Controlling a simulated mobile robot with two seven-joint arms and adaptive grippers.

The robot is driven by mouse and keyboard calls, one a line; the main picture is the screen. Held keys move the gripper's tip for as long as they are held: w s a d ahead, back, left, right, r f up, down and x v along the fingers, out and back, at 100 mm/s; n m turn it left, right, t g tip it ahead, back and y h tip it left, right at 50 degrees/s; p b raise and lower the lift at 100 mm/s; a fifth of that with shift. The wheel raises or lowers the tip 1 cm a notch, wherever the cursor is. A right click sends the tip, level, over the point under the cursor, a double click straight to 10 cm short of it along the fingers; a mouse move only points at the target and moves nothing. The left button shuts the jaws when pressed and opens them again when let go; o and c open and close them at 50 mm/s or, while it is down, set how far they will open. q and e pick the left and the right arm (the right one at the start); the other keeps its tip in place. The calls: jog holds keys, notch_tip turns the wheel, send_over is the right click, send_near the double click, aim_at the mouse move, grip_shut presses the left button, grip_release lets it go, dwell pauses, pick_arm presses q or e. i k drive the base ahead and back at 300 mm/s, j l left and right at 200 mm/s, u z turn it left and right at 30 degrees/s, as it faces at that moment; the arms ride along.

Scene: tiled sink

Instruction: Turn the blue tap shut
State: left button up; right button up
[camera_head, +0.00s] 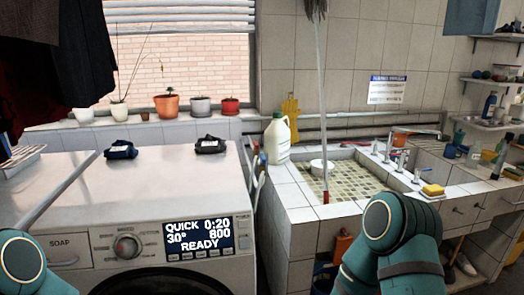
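A small blue piece that looks like a tap handle (262,159) shows on the pipes in the gap between the washing machine and the tiled sink. It is too small to tell whether it is open or shut. A red piece (255,147) sits just above it. Several small chrome taps, one of them here (387,157), stand along the right rim of the sink (296,194); their handle colours are hard to make out. Teal links of my arms show at the lower left and lower right. Neither gripper is in view.
A white washing machine (180,190) fills the left. A white jug (277,140) stands on the sink's back left corner, near the pipes. A white bowl (321,167) is in the basin. A yellow sponge (432,189) lies on the right rim. A mop handle (322,90) rises from the sink.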

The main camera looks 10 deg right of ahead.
aim_at(262, 157)
jog(key=i+z, duration=0.3)
jog(key=z, duration=0.2)
jog(key=i+z, duration=0.25)
jog(key=z, duration=0.2)
